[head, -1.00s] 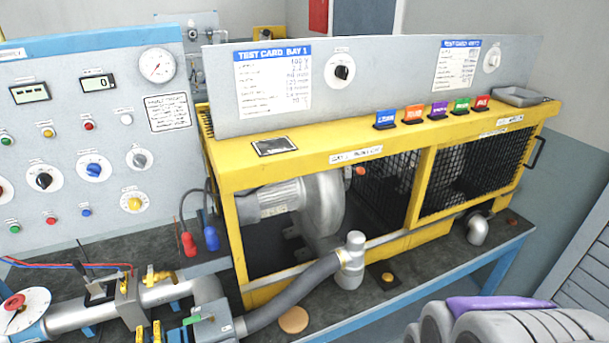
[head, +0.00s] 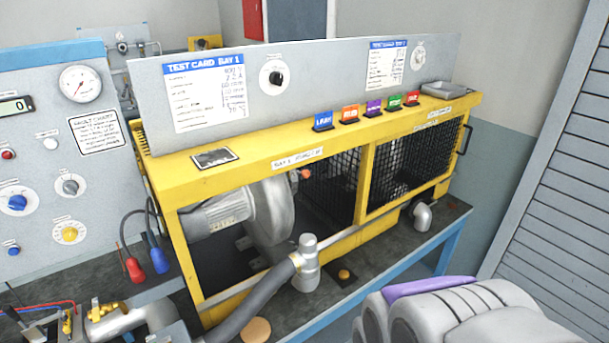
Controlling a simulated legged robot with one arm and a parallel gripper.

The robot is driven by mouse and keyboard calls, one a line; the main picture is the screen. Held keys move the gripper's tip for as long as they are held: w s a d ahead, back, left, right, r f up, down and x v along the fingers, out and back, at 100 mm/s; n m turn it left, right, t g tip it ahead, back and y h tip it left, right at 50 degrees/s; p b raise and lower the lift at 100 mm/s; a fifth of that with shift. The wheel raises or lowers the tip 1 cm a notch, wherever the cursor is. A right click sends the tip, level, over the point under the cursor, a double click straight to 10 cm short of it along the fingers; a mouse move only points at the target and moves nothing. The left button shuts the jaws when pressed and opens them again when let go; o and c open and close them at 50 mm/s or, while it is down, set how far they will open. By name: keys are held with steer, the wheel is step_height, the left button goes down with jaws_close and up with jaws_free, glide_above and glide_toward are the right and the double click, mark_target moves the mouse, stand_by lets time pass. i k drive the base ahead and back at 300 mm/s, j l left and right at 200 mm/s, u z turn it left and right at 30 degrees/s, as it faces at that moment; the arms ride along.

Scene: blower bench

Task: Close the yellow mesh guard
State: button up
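The yellow guard frame (head: 366,178) stands on the bench with two front bays. The left bay shows no mesh across its front, and the grey blower (head: 268,215) and its motor (head: 217,212) are plainly visible inside. Black mesh (head: 330,187) shows behind and right of the blower; I cannot tell whether it is a swung panel or a fixed wall. The right bay is covered by black mesh (head: 412,167). A dark handle (head: 465,139) is on the frame's right end. My gripper's fingers are not in view; only grey rounded parts, likely my arm, show at bottom right, apart from the guard.
A grey hose (head: 250,300) and upright pipe fitting (head: 307,264) stand before the left bay. A pipe elbow (head: 422,214) is at the right bay. Coloured tags (head: 373,107) and a grey tray (head: 449,89) sit on top. Floor space right of the bench looks clear.

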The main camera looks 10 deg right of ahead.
mark_target(363, 218)
steer(key=i+l+z, duration=0.2)
steer(key=l, duration=0.45)
steer(key=i+l+z, duration=0.15)
steer(key=i+l, duration=0.15)
steer(key=l, duration=0.3)
steer(key=i+l+z, duration=0.2)
steer(key=i+l, duration=0.15)
steer(key=l, duration=0.25)
steer(key=i+l+z, duration=0.15)
steer(key=i+l, duration=0.2)
steer(key=l, duration=0.2)
steer(key=i+l+z, duration=0.2)
steer(key=i+l, duration=0.15)
steer(key=l, duration=0.15)
